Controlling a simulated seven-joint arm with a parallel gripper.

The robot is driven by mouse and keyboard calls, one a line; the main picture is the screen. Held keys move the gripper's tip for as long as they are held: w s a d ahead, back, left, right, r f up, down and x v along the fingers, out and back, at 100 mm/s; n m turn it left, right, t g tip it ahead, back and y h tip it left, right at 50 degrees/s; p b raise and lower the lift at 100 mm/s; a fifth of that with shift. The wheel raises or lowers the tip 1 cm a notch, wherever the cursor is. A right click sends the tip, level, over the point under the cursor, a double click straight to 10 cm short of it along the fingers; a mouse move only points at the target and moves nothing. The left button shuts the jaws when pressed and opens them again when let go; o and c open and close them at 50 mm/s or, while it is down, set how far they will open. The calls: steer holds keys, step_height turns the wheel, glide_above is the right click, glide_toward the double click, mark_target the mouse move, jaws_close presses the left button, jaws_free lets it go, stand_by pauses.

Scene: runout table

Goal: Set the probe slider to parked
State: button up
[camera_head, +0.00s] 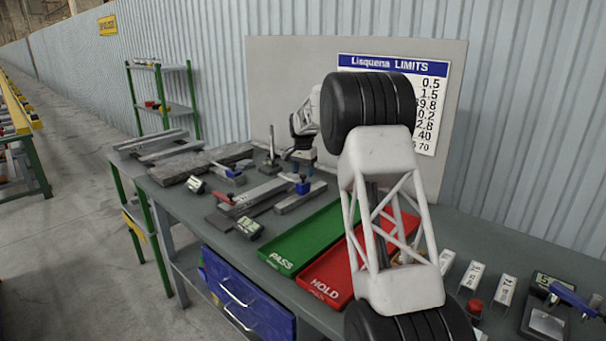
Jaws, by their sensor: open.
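My gripper (303,168) is small in the picture, above the back middle of the bench, pointing down with its fingers apart and nothing seen between them. A blue block (303,186) sits on a grey bar fixture (297,199) below and in front of it; the two look apart, though the height gap is hard to judge. Another grey rail (262,192) with a red-tipped end lies to its left. A small blue part (229,172) sits on a gauge farther left. I cannot tell which of these is the probe slider, and no parked mark is legible.
A green PASS tray (277,262) and red HOLD tray (324,290) lie in front. Digital readouts (249,228) stand at the bench's front left. A dark slab (200,163) lies behind. A blue-handled device (570,298) stands right. My arm hides part of the bench.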

steer(key=shift+f, duration=0.6)
steer(key=shift+c, duration=0.2)
jaws_close()
